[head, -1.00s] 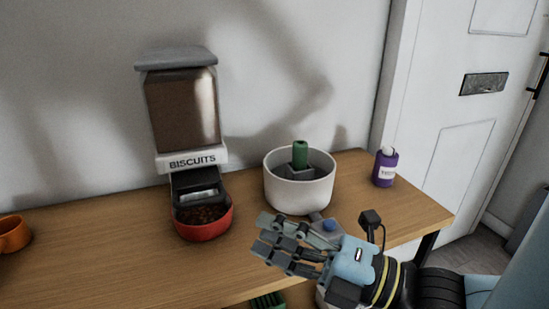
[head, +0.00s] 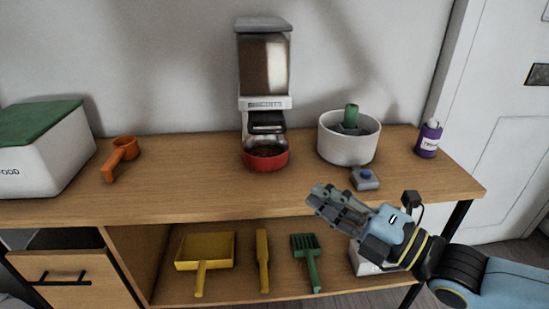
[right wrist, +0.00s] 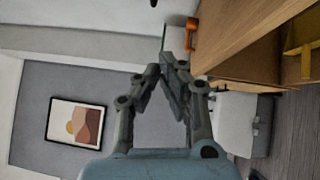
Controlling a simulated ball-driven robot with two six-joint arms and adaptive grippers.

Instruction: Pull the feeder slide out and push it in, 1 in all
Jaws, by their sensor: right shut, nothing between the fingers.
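The biscuit feeder (head: 264,75) stands at the back of the wooden table against the wall, with a clear hopper of brown biscuits and a white "BISCUITS" band. Its dark slide (head: 266,121) shows below the band, above a red bowl (head: 266,159) of biscuits. My right gripper (head: 325,197) is in front of the table's front edge, to the right of and nearer than the bowl. It is shut and empty, apart from the feeder. The right wrist view also shows its fingers (right wrist: 170,62) meeting at the tips. My left gripper is not in view.
An orange scoop (head: 119,157) and a green-lidded food box (head: 40,155) stand left. A lower shelf holds tools.

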